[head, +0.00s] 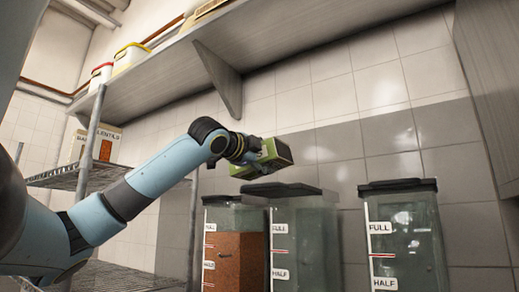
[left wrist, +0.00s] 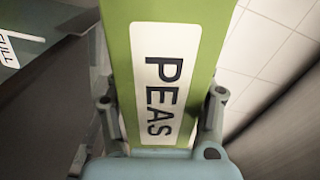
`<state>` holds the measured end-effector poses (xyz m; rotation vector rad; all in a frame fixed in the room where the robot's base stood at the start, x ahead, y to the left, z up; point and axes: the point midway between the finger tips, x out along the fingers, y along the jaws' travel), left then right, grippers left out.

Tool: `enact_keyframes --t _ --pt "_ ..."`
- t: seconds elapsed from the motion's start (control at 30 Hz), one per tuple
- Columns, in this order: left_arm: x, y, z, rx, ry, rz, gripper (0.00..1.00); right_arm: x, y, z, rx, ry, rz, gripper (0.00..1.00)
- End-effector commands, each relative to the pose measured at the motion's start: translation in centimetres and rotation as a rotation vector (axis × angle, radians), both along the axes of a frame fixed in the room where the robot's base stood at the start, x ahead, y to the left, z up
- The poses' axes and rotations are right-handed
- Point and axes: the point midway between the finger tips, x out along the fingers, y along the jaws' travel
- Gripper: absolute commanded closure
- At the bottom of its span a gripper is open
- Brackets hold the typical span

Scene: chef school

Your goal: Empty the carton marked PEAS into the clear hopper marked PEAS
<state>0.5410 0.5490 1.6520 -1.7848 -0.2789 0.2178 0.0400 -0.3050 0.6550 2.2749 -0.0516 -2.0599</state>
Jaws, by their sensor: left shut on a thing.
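My left gripper (head: 248,154) is shut on a green carton (head: 266,164), raised in front of the tiled wall and lying over toward its side. In the left wrist view the gripper's fingers (left wrist: 162,108) clasp the carton (left wrist: 225,18) from both sides, and its white label reads PEAS. The carton appears just above the left and middle clear hoppers. The middle hopper (head: 318,240) looks empty, with FULL and HALF marks. No PEAS mark is readable on any hopper. Whether the carton's end is open is unclear. My right gripper is out of view.
A left hopper (head: 237,262) holds reddish-brown contents. A right hopper (head: 412,240) has a dark lid and looks clear. A wire rack (head: 135,178) stands at left, with a LENTILS box (head: 107,145). A shelf (head: 300,38) with a bracket (head: 222,85) hangs above the arm.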

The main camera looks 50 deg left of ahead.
Motion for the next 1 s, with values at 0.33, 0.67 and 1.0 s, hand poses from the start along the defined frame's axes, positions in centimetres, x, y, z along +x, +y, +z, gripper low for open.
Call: enact_keyframes --t 0.33,0.67,1.0 --pt "2.8 0.9 0.3 0.003 0.001 -0.001 1.0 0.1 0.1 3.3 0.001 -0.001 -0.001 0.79" --pt "5.4 1.6 -0.2 0.051 0.014 0.0 1.0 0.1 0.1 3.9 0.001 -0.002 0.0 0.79" --pt "8.2 2.3 -0.3 0.129 0.038 0.0 1.0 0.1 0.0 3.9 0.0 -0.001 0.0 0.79"
